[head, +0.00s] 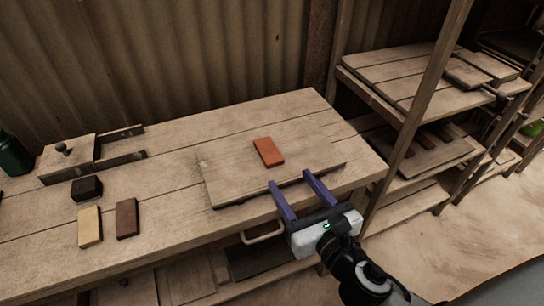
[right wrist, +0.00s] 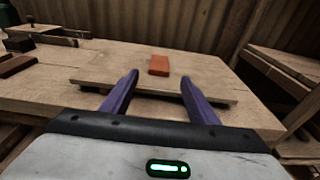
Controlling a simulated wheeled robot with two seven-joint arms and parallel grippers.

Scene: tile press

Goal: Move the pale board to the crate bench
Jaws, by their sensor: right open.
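The pale board (head: 228,172) lies flat on the wooden workbench (head: 190,135), near its right end. An orange tile (head: 268,152) rests on top of it. My right gripper (head: 289,178) is open and empty, its purple fingers spread at the board's front edge. In the right wrist view the board (right wrist: 207,84) and the orange tile (right wrist: 159,65) show beyond the fingertips (right wrist: 159,76). I cannot tell whether the fingers touch the board. My left gripper is not in view. I cannot tell any crate bench for certain.
A yellow tile (head: 90,227), a brown tile (head: 127,218) and a black block (head: 87,188) lie at the left of the bench. A wooden jig (head: 68,158) and green bottle (head: 13,155) stand behind them. A shelf rack (head: 400,75) stands right; floor between is clear.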

